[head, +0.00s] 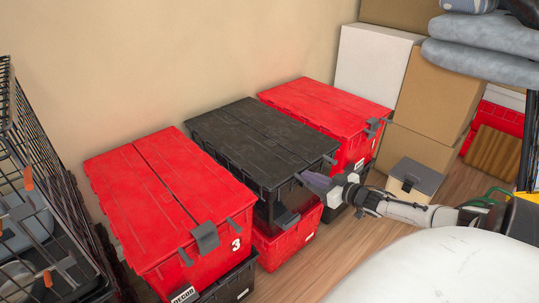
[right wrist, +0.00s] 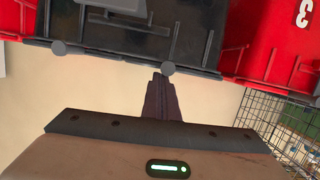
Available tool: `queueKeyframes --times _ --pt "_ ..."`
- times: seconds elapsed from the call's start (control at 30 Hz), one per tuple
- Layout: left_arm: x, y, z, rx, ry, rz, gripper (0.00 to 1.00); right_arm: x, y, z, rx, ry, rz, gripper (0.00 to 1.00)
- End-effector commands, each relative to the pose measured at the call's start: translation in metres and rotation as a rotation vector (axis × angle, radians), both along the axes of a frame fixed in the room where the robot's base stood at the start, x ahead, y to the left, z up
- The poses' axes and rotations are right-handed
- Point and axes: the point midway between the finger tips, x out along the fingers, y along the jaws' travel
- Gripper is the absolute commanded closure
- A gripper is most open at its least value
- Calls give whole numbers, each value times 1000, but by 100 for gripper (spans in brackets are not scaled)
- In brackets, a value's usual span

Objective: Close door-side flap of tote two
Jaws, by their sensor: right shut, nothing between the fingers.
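The middle tote (head: 255,140) is black and stands on a red tote between two red-lidded ones; no number shows on it, so I cannot confirm it is tote two. Its two lid flaps look flat, with a seam between them. In the right wrist view the black tote (right wrist: 185,35) fills the top middle. My left gripper is out of view.
A red tote marked 3 (head: 165,200) stands left, another red tote (head: 325,105) right. A wire rack (head: 30,190) is at far left. Cardboard boxes (head: 433,95) and a small box with a grey lid (head: 413,182) are at right. Wooden floor in front is clear.

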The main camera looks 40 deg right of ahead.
Motion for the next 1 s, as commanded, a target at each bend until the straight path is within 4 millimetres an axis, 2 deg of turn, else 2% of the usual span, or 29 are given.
queueKeyframes --times 0.17,0.27,0.37,0.5,0.57,0.8,1.0 --pt "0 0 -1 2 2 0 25 -1 0 -2 0 5 -1 100" --pt "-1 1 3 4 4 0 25 -1 0 5 -1 5 0 100" --pt "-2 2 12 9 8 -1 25 1 -2 19 -2 3 1 100" --pt "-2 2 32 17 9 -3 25 3 -6 50 -3 0 5 100" --pt "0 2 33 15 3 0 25 -11 -4 44 2 8 5 100" --pt "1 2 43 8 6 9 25 -56 -5 55 2 6 5 100" --pt "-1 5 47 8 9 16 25 -84 -5 61 0 2 5 100"
